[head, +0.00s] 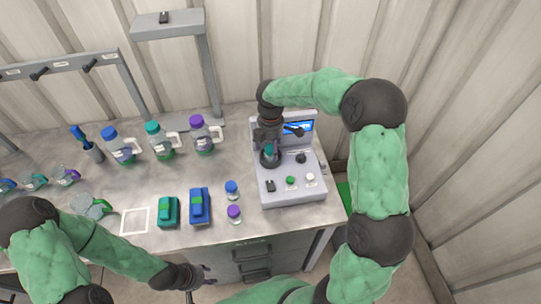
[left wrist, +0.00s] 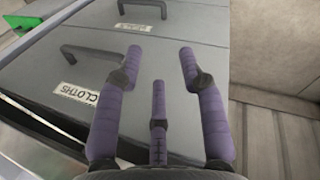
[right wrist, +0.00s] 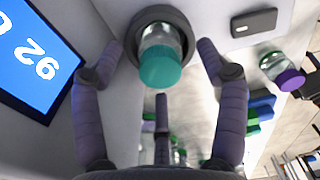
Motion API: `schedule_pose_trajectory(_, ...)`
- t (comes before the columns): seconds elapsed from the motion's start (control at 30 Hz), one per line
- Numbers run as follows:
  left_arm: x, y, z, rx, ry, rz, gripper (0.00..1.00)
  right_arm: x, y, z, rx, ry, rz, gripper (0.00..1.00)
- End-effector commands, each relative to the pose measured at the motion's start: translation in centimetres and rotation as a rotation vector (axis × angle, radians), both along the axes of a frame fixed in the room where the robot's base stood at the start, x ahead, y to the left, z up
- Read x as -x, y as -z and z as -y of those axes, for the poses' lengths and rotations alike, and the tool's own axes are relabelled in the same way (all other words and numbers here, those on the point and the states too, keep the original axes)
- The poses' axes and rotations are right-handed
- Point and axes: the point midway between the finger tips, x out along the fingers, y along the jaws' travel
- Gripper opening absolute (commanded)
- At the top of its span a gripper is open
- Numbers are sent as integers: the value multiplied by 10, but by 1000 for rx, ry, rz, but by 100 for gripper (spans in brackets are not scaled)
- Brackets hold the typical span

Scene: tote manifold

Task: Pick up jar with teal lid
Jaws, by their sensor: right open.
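The jar with the teal lid (head: 269,151) sits on the grey machine (head: 291,187), partly covered by my right gripper in the head view. In the right wrist view the teal-lidded jar (right wrist: 160,62) stands in a round dark holder, lid facing the camera. My right gripper (right wrist: 165,65) is open, with its fingers spread on either side of the jar; I see no finger clearly touching it. My left gripper (head: 195,278) is low in front of the bench. In the left wrist view it (left wrist: 160,65) is open and empty before the drawers (left wrist: 65,75).
A blue-lidded jar (head: 232,188) and a purple-lidded jar (head: 234,213) stand left of the machine. A teal box (head: 168,211) and a blue box (head: 200,206) lie further left. Several handled bottles stand behind. The machine has a lit screen (head: 299,128) and knobs.

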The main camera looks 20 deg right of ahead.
Motion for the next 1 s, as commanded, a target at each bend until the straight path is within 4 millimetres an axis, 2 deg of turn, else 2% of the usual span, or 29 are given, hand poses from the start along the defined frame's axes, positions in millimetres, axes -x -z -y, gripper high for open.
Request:
schedule_pose_trajectory(0.03, 0, 3, 0, 0, 0, 0, 40, 0, 9, 0, 0, 0, -2, 74)
schedule_pose_trajectory(0.1, 0, 5, 0, 0, 0, 0, 40, 0, 16, 0, 0, 0, -1, 74)
schedule_pose_trajectory(0.37, 0, 4, 0, 0, 0, 0, 40, 0, 18, 0, -1, 0, 1, 74)
schedule_pose_trajectory(0.5, 0, 4, 0, 0, 0, 0, 40, 0, 18, 0, -1, 0, 1, 34)
schedule_pose_trajectory(0.57, 0, 4, 0, 0, 0, 0, 40, 0, 18, 0, -1, 0, 1, 17)
schedule_pose_trajectory(0.6, 0, 4, 0, 0, 0, 0, 40, 0, 18, 0, -1, 0, 1, 12)
schedule_pose_trajectory(1.0, 0, 3, 0, 0, 0, 0, 40, 0, 14, 0, 0, 0, 1, 12)
